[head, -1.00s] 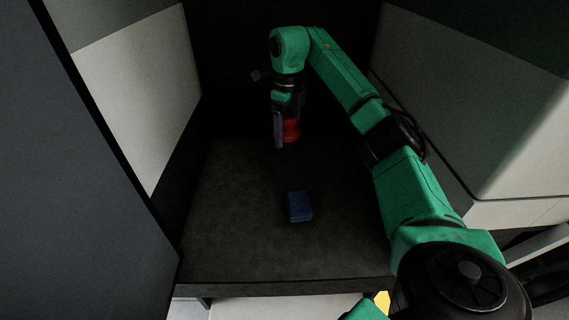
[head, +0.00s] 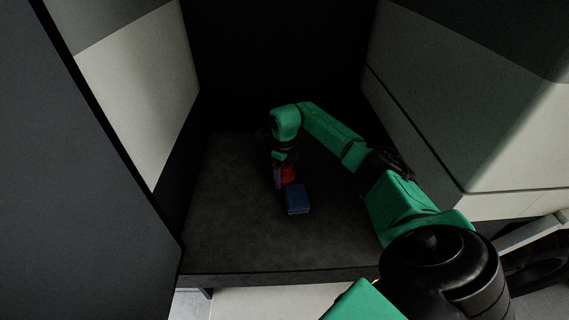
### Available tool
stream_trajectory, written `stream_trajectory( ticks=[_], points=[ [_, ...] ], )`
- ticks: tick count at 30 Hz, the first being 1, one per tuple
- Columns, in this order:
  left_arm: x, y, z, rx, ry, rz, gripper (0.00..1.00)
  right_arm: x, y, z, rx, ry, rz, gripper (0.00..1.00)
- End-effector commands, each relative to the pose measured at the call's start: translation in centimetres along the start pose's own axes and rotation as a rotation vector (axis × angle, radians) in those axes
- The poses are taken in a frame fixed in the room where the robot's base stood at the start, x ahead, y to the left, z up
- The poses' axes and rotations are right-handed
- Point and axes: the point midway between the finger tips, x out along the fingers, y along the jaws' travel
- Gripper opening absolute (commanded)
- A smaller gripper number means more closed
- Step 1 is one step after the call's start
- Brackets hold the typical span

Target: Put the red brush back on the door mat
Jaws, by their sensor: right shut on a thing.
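The red brush (head: 289,174) is held in my right gripper (head: 282,176), low over the dark surface. The gripper is shut on it, and its finger hides part of the brush. I cannot tell whether the brush touches the surface. The dark grey mat-like surface (head: 235,230) fills the floor of the recess; I cannot make out a separate door mat edge. My left gripper is not in view.
A blue block-like object (head: 297,199) lies on the dark surface just in front of the brush. Pale and dark walls (head: 140,95) close in on the left, and a pale cabinet (head: 480,120) on the right. The surface's front left is clear.

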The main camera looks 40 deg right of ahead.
Motion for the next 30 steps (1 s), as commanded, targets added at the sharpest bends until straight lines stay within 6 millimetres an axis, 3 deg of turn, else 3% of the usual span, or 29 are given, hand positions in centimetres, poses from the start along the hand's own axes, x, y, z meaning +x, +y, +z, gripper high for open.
stream_trajectory(
  ticks=[12,13,14,25,30],
  points=[
    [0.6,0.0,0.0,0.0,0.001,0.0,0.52,1.0,0.0,0.0,-0.001,-0.001,-0.001,0.3],
    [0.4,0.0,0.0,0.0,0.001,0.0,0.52,0.8,0.0,0.0,-0.001,-0.001,-0.001,0.94],
    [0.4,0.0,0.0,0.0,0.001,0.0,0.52,0.8,0.0,0.0,-0.001,-0.001,-0.001,1.0],
    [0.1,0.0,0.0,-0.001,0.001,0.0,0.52,-0.1,-0.1,0.1,-0.001,-0.003,-0.002,1.0],
    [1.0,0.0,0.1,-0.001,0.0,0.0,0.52,-3.1,-0.2,0.1,-0.001,-0.006,-0.005,1.0]
  ],
)
